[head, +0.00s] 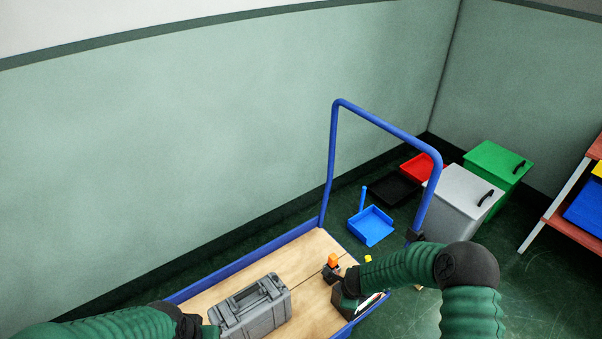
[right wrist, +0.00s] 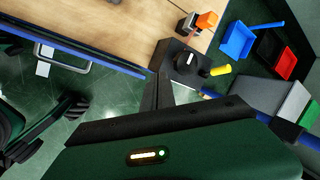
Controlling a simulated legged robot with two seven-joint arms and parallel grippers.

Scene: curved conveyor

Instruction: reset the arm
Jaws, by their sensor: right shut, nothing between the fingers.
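My right arm (head: 400,267) reaches in from the lower right of the head view, over the right side of the wooden cart bed (head: 311,253). My right gripper (head: 346,296) is shut and empty; its dark fingers also show in the right wrist view (right wrist: 163,90). They overlap a black box with a round knob (right wrist: 185,62) in that view; I cannot tell whether they touch. My left arm (head: 115,326) comes in at the lower left and ends beside a grey case (head: 251,308). Its fingers are too hidden to tell open from shut.
An orange-topped object (head: 333,260) stands on the bed near my right gripper. A blue handle (head: 385,124) rises at the cart's far end. Blue (head: 371,226), black and red trays, a grey bin (head: 460,200) and a green bin (head: 497,165) stand on the floor beyond.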

